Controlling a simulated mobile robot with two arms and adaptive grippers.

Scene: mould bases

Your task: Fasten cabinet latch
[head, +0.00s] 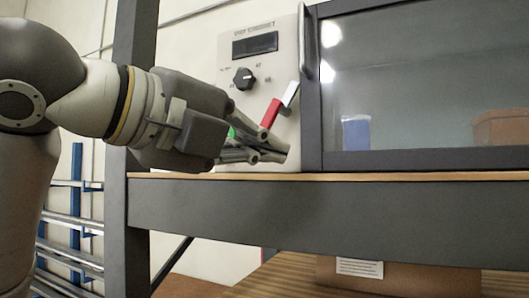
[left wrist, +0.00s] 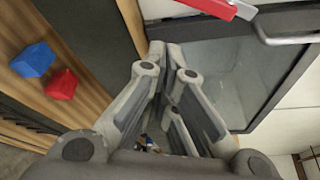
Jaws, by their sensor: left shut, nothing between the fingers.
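The dry cabinet has a pale control panel (head: 240,105) and a dark-framed glass door (head: 420,85). A red lever with a pale tip (head: 271,112), which looks like the latch, is on the panel's right side, tilted up to the right. It also shows at the top of the left wrist view (left wrist: 210,8). My left gripper (head: 287,152) is shut and empty, just below the red lever near the panel's lower edge. Its fingers show in the left wrist view (left wrist: 168,55). A gap between fingers and lever shows in the wrist view. My right gripper is not in view.
A vertical door handle (head: 305,40) stands beside the panel. A black dial (head: 243,78) and a partly hidden green part (head: 231,132) are on the panel. A blue container (head: 356,132) and a brown bin (head: 500,128) show behind the glass. A dark bench beam (head: 320,215) runs below.

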